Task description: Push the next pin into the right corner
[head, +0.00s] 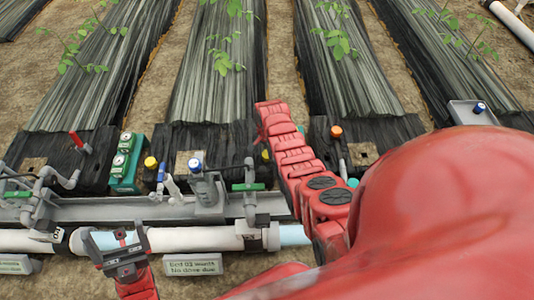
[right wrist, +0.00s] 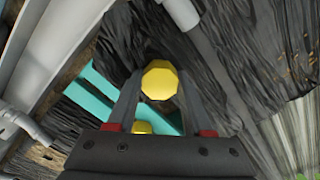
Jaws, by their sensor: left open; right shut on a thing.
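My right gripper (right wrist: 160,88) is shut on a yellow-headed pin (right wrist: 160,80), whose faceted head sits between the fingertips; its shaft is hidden. A second yellow head (right wrist: 142,128) shows lower, between the fingers near the palm. A teal plate (right wrist: 95,95) lies behind the fingers. In the head view my red right arm hides its own gripper. A yellow head (head: 265,155) peeks out at the arm's left edge, and another (head: 150,163) stands beside the teal gauge block. My left gripper (head: 113,238) is open and empty above the white pipe.
A grey rail (head: 110,208) with valves and a white pipe (head: 200,240) run across the front. A blue-capped fitting (head: 195,163), a red-handled piece (head: 78,142) and an orange cap (head: 336,131) stand along the bed ends.

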